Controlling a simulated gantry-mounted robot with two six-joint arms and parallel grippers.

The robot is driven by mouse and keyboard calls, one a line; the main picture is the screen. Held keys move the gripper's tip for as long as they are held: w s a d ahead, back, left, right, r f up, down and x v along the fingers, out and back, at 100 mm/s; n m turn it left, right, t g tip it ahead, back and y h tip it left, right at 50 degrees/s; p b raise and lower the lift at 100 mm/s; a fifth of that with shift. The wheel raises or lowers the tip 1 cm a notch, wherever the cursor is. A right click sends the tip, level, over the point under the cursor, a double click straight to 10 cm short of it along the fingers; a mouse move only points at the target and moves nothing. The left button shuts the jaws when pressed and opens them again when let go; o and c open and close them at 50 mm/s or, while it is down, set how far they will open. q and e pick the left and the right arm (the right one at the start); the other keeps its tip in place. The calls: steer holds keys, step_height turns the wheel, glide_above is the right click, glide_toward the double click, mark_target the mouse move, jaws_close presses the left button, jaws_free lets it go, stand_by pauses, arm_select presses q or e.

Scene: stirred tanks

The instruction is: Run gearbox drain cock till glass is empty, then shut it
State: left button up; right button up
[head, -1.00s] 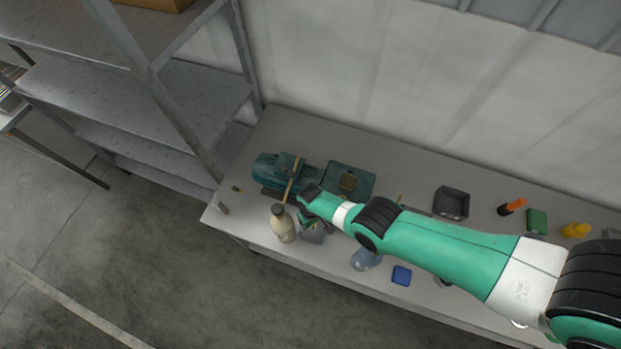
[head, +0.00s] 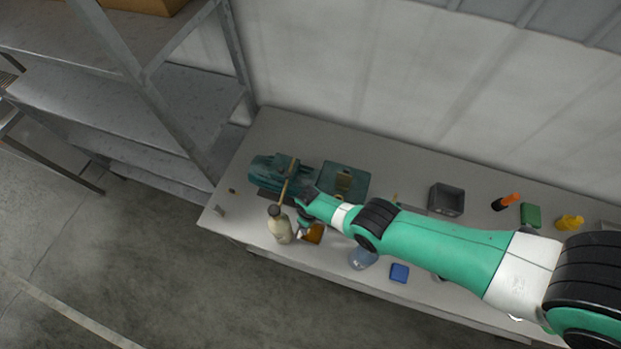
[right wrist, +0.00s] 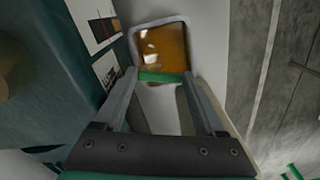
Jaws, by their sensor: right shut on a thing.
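The teal gearbox (head: 345,180) with its motor (head: 270,170) stands at the left end of the bench; its teal side (right wrist: 50,70) fills the left of the right wrist view. My right gripper (right wrist: 160,78) is shut on a green bar-like handle, seemingly the drain cock's (right wrist: 160,77), between its fingertips. Beyond the fingertips is a pan (right wrist: 184,22) holding amber liquid; the amber (head: 314,234) also shows in the head view, beside the gripper. The gearbox's glass and its level cannot be made out. My left gripper is not in view.
A pale bottle (head: 280,228) stands left of the pan. A clear blue flask (head: 362,258), a blue block (head: 399,273), a dark bin (head: 446,199) and a green block (head: 530,214) are on the bench (head: 420,170). Metal shelving (head: 180,105) stands at left.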

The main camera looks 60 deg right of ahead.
steer(key=o, duration=1.3)
steer(key=shift+w+a, duration=0.1)
steer(key=shift+w, duration=0.05)
